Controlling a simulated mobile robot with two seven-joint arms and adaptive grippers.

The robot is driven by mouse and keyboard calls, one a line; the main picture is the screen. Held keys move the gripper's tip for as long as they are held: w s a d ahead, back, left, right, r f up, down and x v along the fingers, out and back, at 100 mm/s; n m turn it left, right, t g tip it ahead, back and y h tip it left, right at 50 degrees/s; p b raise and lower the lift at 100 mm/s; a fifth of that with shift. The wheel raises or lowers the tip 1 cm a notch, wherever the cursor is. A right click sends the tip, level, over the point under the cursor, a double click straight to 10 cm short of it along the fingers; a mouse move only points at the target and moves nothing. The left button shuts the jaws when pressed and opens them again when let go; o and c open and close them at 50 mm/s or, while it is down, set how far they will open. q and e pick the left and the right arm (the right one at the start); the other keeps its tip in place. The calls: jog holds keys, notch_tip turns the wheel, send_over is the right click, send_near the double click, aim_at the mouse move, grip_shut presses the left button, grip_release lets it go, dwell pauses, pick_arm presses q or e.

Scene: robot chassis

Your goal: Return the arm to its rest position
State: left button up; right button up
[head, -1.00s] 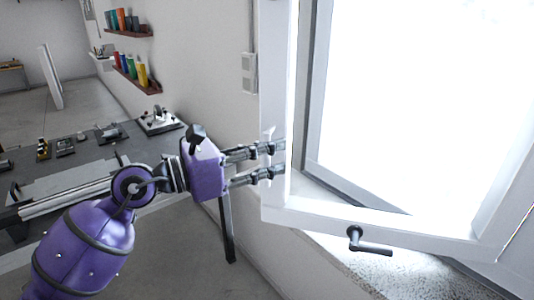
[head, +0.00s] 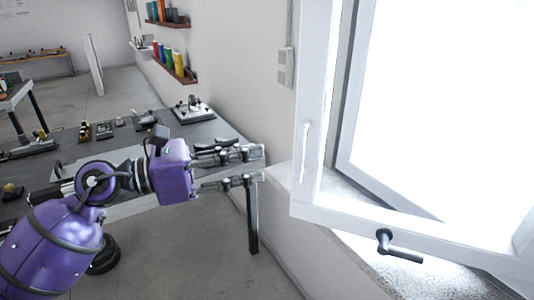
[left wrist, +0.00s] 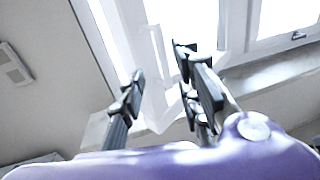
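My left arm, with purple links, comes in from the left in the head view. Its gripper (head: 262,164) is open and empty, with the two fingers apart. It is to the left of the white window sash (head: 310,150) and apart from it. In the left wrist view the fingers (left wrist: 165,95) also stand apart with nothing between them but the window area behind. My right gripper is not in view.
A grey workbench (head: 215,132) with several tools and devices stands behind my left arm. Shelves (head: 175,72) with coloured items hang on the wall. The window sill (head: 355,245) lies below the sash at the right. Open floor (head: 190,255) shows below the arm.

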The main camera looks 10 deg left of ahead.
pick_arm(q)
jog(key=shift+s+a, duration=0.2)
jog(key=shift+a, duration=0.15)
